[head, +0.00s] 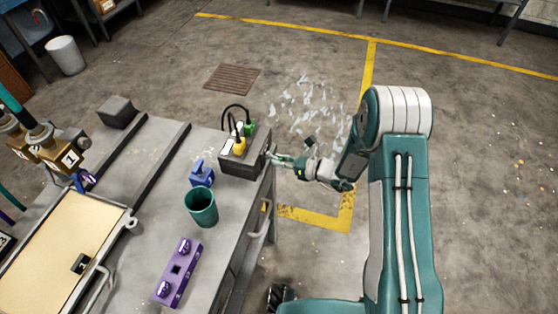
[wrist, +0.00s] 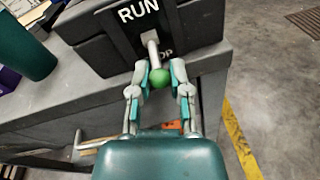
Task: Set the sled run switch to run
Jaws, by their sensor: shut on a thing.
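The dark switch box (head: 240,167) sits at the right edge of the grey bench; it also fills the top of the wrist view (wrist: 90,45). Its face carries a RUN label (wrist: 138,11) above and a partly covered lower label ending in "OP" (wrist: 166,53). A metal lever (wrist: 153,50) with a green ball knob (wrist: 160,80) comes out of the face and points down toward me, over the lower label. My gripper (wrist: 160,73) is shut on the green knob, one finger on each side. It also shows in the head view (head: 279,160), at the box's right face.
Yellow and green plugs with black cables (head: 239,147) stand on the box. A blue item (head: 201,174), a teal cup (head: 201,208) and a purple block (head: 176,275) are on the bench. A bench handle (head: 264,224) juts out below my gripper. The floor to the right is open.

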